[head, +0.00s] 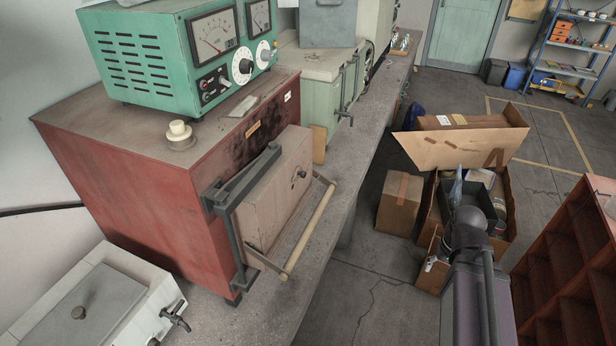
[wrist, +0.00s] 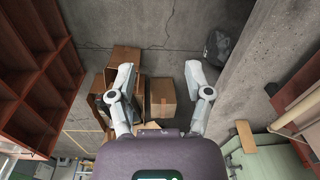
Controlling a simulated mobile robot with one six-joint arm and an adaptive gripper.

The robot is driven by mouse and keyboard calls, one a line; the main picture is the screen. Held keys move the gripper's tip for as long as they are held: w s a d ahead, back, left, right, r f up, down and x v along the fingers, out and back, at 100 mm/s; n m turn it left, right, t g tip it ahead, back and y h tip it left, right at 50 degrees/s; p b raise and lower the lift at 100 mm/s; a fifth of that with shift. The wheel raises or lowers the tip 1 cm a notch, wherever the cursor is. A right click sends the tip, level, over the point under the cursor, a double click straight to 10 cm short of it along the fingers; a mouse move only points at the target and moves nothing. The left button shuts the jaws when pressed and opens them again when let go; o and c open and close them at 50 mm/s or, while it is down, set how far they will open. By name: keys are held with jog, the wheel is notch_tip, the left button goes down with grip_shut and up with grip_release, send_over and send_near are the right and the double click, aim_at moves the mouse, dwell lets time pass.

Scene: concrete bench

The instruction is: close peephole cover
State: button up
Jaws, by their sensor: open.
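The red furnace (head: 110,190) stands on the bench at the left of the head view. Its pale door block (head: 275,195) faces the aisle, with a dark hinge frame and a long bar handle (head: 310,232) in front. A small dark fitting (head: 300,173) on the door face looks like the peephole cover; it is too small to tell whether it is open or shut. My gripper (wrist: 158,82) is open and empty in the wrist view, its two fingers wide apart above the floor. It is away from the furnace, which shows partly at the right edge (wrist: 308,140).
The concrete bench (head: 350,175) runs along the wall, with a green furnace (head: 325,85) behind the red one. Cardboard boxes (head: 398,203) and a reddish-brown shelf (head: 565,270) stand across the aisle. The grey floor (head: 365,295) between bench and boxes is clear.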

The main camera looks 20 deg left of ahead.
jog(key=w+a+n+y+b, duration=0.3)
jog(key=w+a+n+y, duration=0.15)
jog(key=a, duration=0.45)
jog(key=w+a+n+y+b, duration=0.3)
jog(key=w+a+n+y, duration=0.15)
jog(key=a, duration=0.35)
jog(key=w+a+r+n+t+y+b, duration=0.1)
jog(key=w+a+r+n+y+b, duration=0.4)
jog(key=a, duration=0.5)
jog(key=shift+w+a+r+n+y, duration=0.35)
jog(key=shift+w+r+n+y, duration=0.15)
jog(key=shift+r+n+y, duration=0.95)
jog(key=shift+f+y, duration=0.25)
jog(key=shift+f, duration=0.1)
jog(key=a, duration=1.3)
jog(key=shift+w+a, duration=0.4)
jog(key=shift+w, duration=0.05)
